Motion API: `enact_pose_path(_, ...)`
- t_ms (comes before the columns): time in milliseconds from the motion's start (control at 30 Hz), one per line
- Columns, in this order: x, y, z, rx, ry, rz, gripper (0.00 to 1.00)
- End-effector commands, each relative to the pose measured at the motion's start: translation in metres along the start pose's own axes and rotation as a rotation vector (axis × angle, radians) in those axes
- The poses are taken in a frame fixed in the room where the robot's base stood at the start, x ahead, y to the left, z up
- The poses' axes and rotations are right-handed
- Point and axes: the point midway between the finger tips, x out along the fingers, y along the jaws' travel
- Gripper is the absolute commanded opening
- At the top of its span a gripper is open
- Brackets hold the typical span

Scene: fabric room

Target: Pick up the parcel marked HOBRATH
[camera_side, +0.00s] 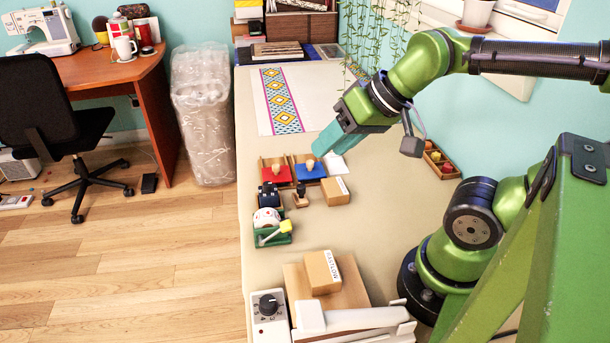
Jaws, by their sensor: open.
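Two cardboard parcels are in view. One parcel (334,191) lies on the table with a white label at its right edge; its print is too small to read. The other parcel (320,272) rests on a flat brown board or box near the front, with a white label whose dark letters do not appear to read HOBRATH, though I cannot read them surely. My gripper (324,150) has teal fingers pointing down and left, above the table and behind the first parcel. It is open, apart from both parcels, and no object shows between its fingers.
Red (276,174) and blue (309,170) trays with wooden knobs sit just left of the first parcel. A white sealer (350,319) and dial box (268,306) fill the front. The table's right-centre is clear.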

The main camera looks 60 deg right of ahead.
Motion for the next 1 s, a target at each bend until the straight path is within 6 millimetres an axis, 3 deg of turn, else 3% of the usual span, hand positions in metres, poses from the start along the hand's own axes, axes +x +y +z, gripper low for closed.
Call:
enact_pose_path(33,0.000,0.000,0.000,0.000,0.000,0.000,0.43)
enact_pose_path(333,0.000,0.000,0.000,0.000,0.000,0.000,0.87)
enact_pose_path(600,0.001,0.001,0.000,0.002,-0.002,0.002,0.87)
enact_pose_path(767,0.016,0.011,-0.006,0.046,-0.061,0.040,0.87)
enact_pose_path(867,0.032,0.028,-0.022,0.105,-0.130,0.097,0.87)
enact_pose_path(1000,0.056,0.065,-0.050,0.203,-0.246,0.210,0.87)
